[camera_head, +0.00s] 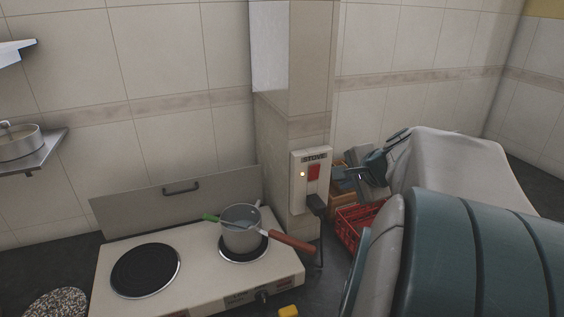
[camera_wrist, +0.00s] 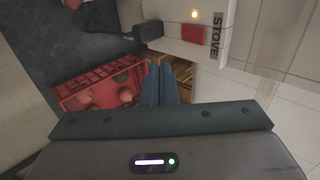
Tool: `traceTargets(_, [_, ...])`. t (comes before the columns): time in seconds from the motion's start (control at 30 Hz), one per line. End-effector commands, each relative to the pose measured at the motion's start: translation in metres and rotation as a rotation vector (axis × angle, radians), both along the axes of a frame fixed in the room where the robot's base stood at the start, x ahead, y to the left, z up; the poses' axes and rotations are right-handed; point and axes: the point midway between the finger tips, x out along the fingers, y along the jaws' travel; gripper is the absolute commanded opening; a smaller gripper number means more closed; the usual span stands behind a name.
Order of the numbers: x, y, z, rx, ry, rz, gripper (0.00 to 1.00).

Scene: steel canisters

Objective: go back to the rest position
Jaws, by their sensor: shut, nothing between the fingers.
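My gripper (camera_wrist: 159,83) shows in the wrist view with its two dark fingers pressed together and nothing between them. In the head view my gripper (camera_head: 361,181) is partly hidden by my own arm, which fills the right side. It is beside the stove switch box (camera_head: 313,178) on the tiled pillar, apart from it. The switch box has a red switch and a lit orange lamp; the wrist view also shows the red switch (camera_wrist: 193,35) above and right of my fingers.
A two-plate stove (camera_head: 198,262) stands at the lower left, with a pot (camera_head: 241,238) on its right plate. A red crate (camera_head: 347,228) stands on the floor below my gripper, and a wooden crate (camera_head: 341,184) is behind it. A wall shelf (camera_head: 43,152) holds another pot.

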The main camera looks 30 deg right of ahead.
Motion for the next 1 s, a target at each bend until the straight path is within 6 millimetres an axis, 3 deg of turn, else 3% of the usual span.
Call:
traceTargets(0.27, [0.001, 0.007, -0.002, -0.01, 0.01, 0.028, 0.0])
traceTargets(0.37, [0.003, 0.037, -0.008, -0.051, 0.048, 0.139, 0.0])
traceTargets(0.47, [0.001, 0.087, -0.021, -0.136, 0.118, 0.346, 0.0])
traceTargets(0.6, [-0.021, 0.161, -0.045, -0.314, 0.233, 0.712, 0.0])
traceTargets(0.7, [-0.045, 0.2, -0.061, -0.453, 0.303, 0.96, 0.0])
traceTargets(0.83, [-0.075, 0.229, -0.077, -0.623, 0.376, 1.222, 0.0])
traceTargets(1.0, [-0.097, 0.243, -0.088, -0.763, 0.43, 1.411, 0.0])
